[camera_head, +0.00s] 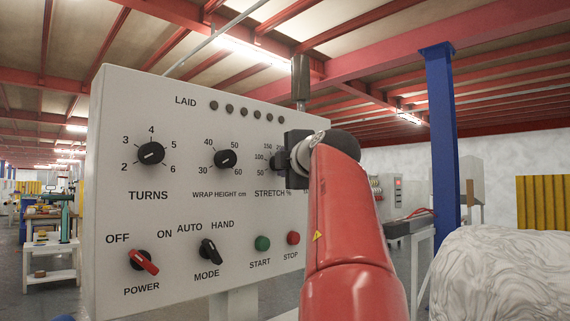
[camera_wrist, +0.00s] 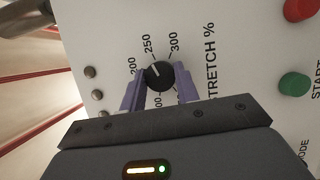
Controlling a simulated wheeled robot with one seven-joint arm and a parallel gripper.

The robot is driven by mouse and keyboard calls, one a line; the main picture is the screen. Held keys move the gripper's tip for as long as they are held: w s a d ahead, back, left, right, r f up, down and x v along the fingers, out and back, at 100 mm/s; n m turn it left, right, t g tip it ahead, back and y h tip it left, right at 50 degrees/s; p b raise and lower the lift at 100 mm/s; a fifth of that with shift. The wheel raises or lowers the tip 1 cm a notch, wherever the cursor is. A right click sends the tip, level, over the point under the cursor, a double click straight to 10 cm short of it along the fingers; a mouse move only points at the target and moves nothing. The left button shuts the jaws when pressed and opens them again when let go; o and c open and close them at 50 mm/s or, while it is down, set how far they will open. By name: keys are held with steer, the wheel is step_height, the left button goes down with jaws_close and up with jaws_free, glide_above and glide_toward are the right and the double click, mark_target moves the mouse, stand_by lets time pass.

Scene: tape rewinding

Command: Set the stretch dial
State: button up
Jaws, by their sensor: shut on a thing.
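The stretch dial (camera_wrist: 160,75) is a round black knob with a white pointer line on the pale panel. In the wrist view its line points up and slightly left, about at the 250 mark. My gripper (camera_wrist: 160,84) has one purple finger on each side of the dial and is shut on it. The fingers hide part of the scale's lower marks. In the head view my gripper (camera_head: 288,160) is at the STRETCH % scale and covers most of the dial; 50, 100 and 150 show beside it.
The panel (camera_head: 190,170) also carries the TURNS dial (camera_head: 150,153), WRAP HEIGHT dial (camera_head: 225,159), red POWER switch (camera_head: 143,261), black MODE switch (camera_head: 210,251), green START button (camera_head: 262,243) and red STOP button (camera_head: 293,238). A wrapped white load (camera_head: 505,275) stands at right.

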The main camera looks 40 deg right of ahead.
stand_by(0.4)
steer(key=o, duration=1)
steer(key=shift+s, duration=0.1)
steer(key=b+v, duration=0.1)
steer(key=v, duration=0.6)
steer(key=shift+s+a+r, duration=0.1)
steer(key=shift+s+a, duration=0.05)
steer(key=shift+s, duration=0.1)
